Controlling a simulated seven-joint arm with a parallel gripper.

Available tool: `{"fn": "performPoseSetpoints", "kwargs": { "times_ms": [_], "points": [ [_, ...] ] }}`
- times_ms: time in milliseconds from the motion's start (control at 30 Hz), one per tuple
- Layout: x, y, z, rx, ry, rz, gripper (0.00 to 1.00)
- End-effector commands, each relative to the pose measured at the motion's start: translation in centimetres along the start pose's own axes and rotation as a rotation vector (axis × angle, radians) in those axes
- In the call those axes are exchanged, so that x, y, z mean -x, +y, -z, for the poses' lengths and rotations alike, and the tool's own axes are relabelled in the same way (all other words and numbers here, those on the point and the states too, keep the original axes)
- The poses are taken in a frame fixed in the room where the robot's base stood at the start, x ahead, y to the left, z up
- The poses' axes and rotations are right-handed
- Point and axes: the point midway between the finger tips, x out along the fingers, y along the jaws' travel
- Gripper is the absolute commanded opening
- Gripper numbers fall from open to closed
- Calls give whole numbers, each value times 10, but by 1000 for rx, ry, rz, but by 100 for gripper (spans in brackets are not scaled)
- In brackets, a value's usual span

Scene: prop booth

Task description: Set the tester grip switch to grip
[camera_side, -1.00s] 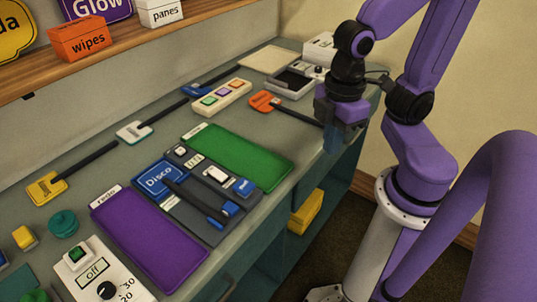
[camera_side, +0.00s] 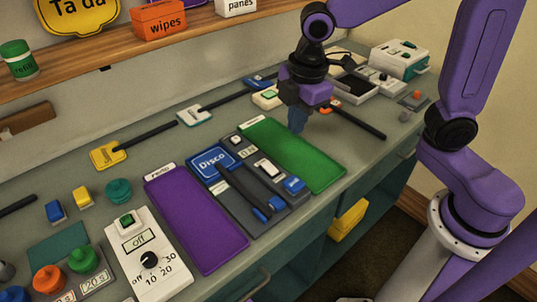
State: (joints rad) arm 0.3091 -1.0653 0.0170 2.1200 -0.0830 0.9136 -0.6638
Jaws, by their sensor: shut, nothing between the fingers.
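My gripper (camera_side: 298,122) is shut and empty. It points down over the back part of the green mat (camera_side: 318,172); its height above the mat is hard to judge. I cannot read any label "tester" or "grip" and cannot tell which device is the tester. A small grey block with an orange button (camera_side: 416,97) sits near the right end of the counter.
A white box with an "off" label and dial (camera_side: 149,262) stands front left. Several dark-handled paddles lie behind. A shelf (camera_side: 110,55) overhangs the back left.

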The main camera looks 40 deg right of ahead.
Motion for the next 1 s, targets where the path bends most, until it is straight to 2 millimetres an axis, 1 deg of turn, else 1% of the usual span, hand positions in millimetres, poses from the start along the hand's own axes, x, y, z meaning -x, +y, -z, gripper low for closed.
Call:
{"fn": "performPoseSetpoints", "kwargs": {
  "times_ms": [33,100,200,333,467,567,667,1000],
  "points": [
    [-2,11,6,18,-4,-6,0],
    [-3,24,12,49,-7,-13,0],
    [-4,38,17,79,-11,-21,0],
    [-5,47,20,100,-13,-27,0],
    [-11,49,20,107,-16,-27,0],
    [-22,49,20,106,-17,-25,0],
    [-38,49,19,104,-18,-24,0],
    [-101,50,18,104,-19,-23,0]
  ]
}}
